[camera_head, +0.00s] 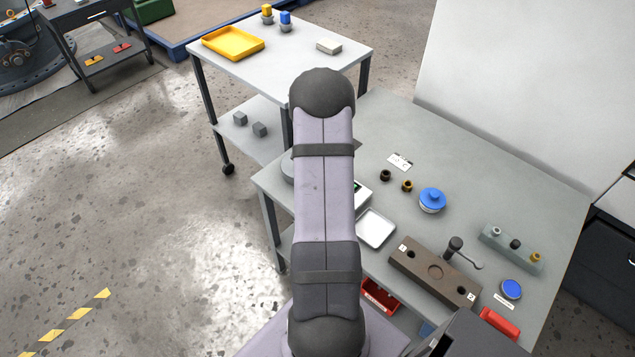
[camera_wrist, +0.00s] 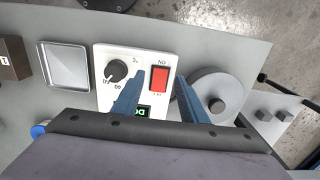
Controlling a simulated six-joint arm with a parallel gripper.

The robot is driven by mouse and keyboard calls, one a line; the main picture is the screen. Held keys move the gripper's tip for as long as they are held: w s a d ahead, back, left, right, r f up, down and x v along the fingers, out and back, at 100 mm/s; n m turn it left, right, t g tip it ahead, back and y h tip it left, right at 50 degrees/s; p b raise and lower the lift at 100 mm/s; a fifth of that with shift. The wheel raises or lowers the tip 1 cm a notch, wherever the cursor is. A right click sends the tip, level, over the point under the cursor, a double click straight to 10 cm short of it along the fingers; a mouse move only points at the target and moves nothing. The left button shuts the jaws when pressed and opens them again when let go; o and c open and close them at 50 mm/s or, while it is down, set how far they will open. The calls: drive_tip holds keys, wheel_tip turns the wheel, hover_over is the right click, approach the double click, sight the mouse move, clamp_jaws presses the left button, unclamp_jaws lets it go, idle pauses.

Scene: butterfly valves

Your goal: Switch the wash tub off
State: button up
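The wash tub's control panel (camera_wrist: 112,70) is a white box with a black dial (camera_wrist: 116,71), a red rocker switch (camera_wrist: 159,78) and a small lit green display (camera_wrist: 143,112). An "ON" mark shows above the switch in the wrist view; which side is pressed I cannot tell. The round grey tub (camera_wrist: 218,97) with a knobbed lid stands to its right. My gripper (camera_wrist: 158,78) is open and empty, its two blue fingers apart on either side of the switch in the picture; contact cannot be told. In the head view my arm hides the gripper and most of the panel (camera_head: 362,193).
A white tray (camera_head: 376,228) lies beside the panel, with a brown block (camera_head: 432,274) beyond it. A blue-lidded pot (camera_head: 431,200) and small fittings stand on the grey bench (camera_head: 480,190). A second table (camera_head: 285,65) stands behind with a yellow tray (camera_head: 233,43).

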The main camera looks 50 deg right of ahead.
drive_tip(key=shift+f, duration=0.9)
clamp_jaws()
